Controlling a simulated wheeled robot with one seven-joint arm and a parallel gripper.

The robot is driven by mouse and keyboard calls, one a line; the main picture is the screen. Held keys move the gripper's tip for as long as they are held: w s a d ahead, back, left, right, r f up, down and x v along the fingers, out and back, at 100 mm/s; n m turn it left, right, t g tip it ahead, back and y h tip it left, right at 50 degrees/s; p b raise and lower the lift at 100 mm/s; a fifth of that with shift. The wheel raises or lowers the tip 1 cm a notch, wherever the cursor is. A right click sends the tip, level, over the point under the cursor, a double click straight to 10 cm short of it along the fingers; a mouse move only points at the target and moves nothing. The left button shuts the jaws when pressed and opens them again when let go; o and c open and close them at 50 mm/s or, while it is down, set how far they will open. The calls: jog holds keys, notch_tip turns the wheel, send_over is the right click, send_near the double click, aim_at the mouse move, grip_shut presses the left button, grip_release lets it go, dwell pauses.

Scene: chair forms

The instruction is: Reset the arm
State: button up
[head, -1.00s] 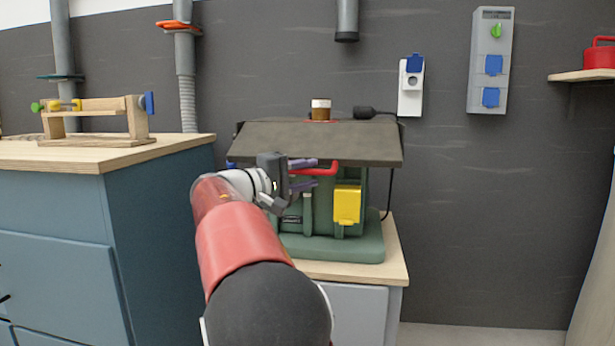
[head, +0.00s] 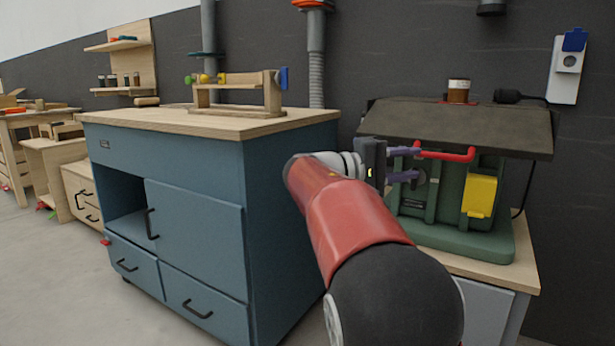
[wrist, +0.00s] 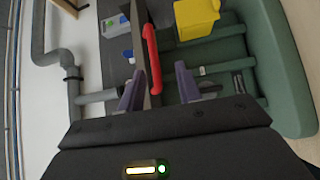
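My arm reaches forward with its red and black links, and my gripper (head: 414,164) is at its end in front of the green machine (head: 448,200). The two purple fingers are apart, one above the other in the head view. In the wrist view my gripper (wrist: 159,86) also shows open, with nothing held between the fingers. A red bar handle (head: 445,155) on the machine lies just beyond the fingertips. It also shows in the wrist view (wrist: 152,60), in line with the gap. I cannot tell whether a finger touches the machine.
A blue cabinet (head: 195,215) stands close left of my arm, with a wooden jig (head: 240,95) on top. The machine's dark top (head: 460,125) overhangs my gripper and carries a small jar (head: 458,90). A yellow box (head: 480,196) is on its front. Grey floor is open at left.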

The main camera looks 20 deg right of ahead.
jog(key=shift+s, duration=0.1)
jog(key=s+a+f+n+t+y+p, duration=0.2)
jog(key=s+a+f+t+y+p, duration=0.15)
jog(key=s+f+y, duration=0.35)
jog(key=s+a+f+t+y+p, duration=0.2)
jog(key=s+a+f+y, duration=0.3)
jog(key=s+a, duration=0.3)
jog(key=s+a+f+t+y+p, duration=0.1)
jog(key=s+a+f+y+p, duration=0.3)
jog(key=a, duration=0.8)
jog(key=s+y, duration=0.2)
jog(key=s, duration=0.2)
jog(key=shift+f+m+t+p, duration=0.3)
jog(key=shift+f+t+p, duration=0.05)
jog(key=shift+f, duration=0.05)
